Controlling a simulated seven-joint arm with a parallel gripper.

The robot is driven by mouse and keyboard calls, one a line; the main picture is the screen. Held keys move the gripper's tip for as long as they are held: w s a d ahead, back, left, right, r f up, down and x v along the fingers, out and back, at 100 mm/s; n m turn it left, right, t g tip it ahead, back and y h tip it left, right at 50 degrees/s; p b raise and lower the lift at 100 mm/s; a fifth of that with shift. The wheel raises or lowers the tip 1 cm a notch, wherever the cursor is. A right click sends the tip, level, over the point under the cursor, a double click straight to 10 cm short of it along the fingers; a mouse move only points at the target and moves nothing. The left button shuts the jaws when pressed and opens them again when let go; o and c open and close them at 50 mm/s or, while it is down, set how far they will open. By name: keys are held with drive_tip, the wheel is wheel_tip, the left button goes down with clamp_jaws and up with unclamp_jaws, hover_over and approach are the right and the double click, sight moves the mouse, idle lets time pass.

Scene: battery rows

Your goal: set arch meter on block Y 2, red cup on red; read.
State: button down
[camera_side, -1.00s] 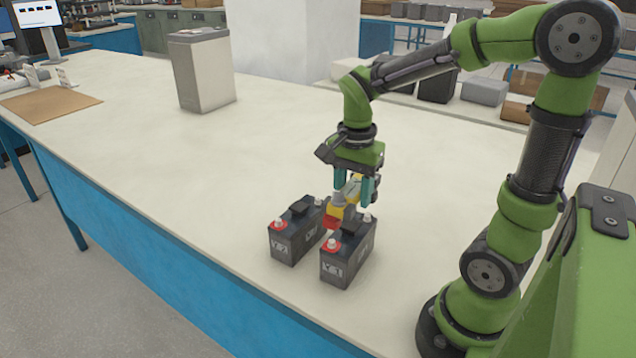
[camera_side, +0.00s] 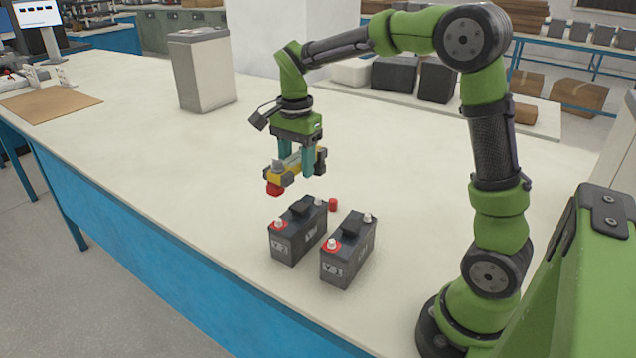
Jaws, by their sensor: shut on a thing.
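Block Y 2 (camera_side: 298,237) is the left of two dark battery blocks on the bench, with a red-ringed post (camera_side: 278,225) at its near left corner and a plain post (camera_side: 318,202) at its far end. My gripper (camera_side: 296,164) is shut on the yellow arch meter (camera_side: 290,177) and holds it in the air. In the picture the meter is above block Y 2 and apart from it. Its red cup (camera_side: 274,188) hangs at the near left end, its dark cup (camera_side: 320,162) at the far right end. The meter's reading cannot be seen.
A second dark block (camera_side: 349,252) with a red-ringed post stands close to the right of Y 2. A small red cap-like piece (camera_side: 333,205) lies behind the two blocks. A tall grey case (camera_side: 202,72) stands at the back left. The bench left of the blocks is clear.

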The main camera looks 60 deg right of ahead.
drive_tip(key=shift+f, duration=0.1)
hover_over(299, 205)
drive_tip(key=shift+f, duration=2.75)
drive_tip(key=shift+f, duration=1.25)
drive_tip(key=shift+c, duration=2.2)
unclamp_jaws()
wheel_tip(299, 205, up, 17)
drive_tip(key=shift+f, duration=0.1)
